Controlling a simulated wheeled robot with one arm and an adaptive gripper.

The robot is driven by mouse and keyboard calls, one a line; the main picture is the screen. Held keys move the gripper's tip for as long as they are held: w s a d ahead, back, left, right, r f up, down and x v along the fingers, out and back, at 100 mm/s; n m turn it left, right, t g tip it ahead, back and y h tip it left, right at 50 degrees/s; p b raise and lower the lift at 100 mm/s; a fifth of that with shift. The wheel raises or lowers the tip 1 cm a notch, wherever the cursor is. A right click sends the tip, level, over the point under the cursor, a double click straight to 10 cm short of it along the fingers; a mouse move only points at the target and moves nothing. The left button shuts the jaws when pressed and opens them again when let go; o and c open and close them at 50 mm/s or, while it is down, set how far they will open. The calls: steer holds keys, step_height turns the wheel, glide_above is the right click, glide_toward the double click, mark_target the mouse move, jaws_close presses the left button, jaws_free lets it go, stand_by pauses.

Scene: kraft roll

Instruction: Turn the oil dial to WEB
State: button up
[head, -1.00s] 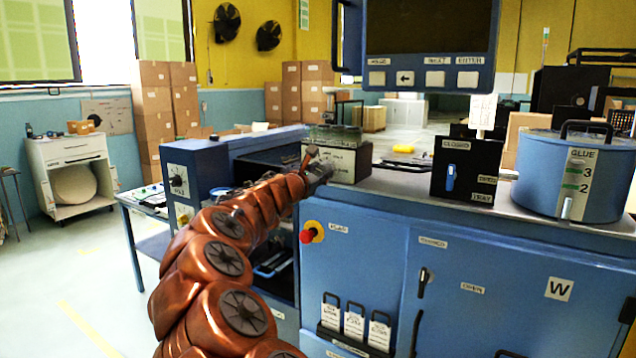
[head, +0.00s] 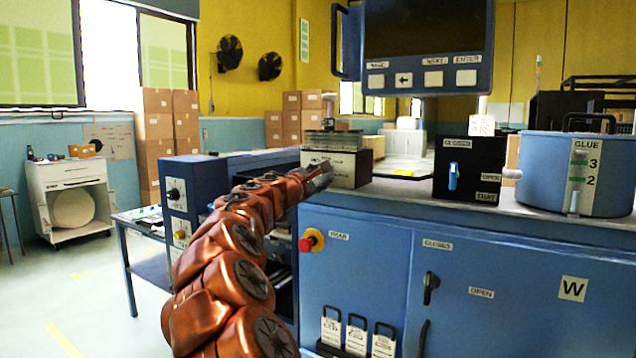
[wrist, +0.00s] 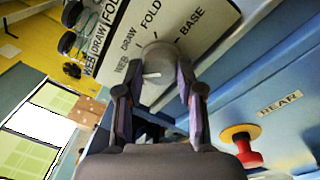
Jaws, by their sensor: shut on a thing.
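The oil dial (wrist: 157,62) is a round grey knob on a white plate (wrist: 205,18) lettered WEB, DRAW, FOLD and BASE. A short white mark shows on the knob's near side; I cannot tell for sure which word it points to. In the wrist view my gripper (wrist: 158,90) has its two fingers on either side of the knob, shut on it. In the head view my gripper (head: 325,176) reaches the front of the small white-faced box (head: 345,168) on the blue machine's top; the dial itself is hidden there.
A red stop button (head: 308,242) sits just below the gripper on the blue machine (head: 370,270). A black box with a blue lever (head: 453,176) and a blue glue pot (head: 545,170) stand to the right. A control screen (head: 428,28) hangs above.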

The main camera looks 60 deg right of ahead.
stand_by(0.3)
steer(key=o, duration=1.2)
steer(key=shift+c, duration=0.2)
steer(key=s+a, duration=0.1)
steer(key=a, duration=1.1)
steer(key=shift+f, duration=0.35)
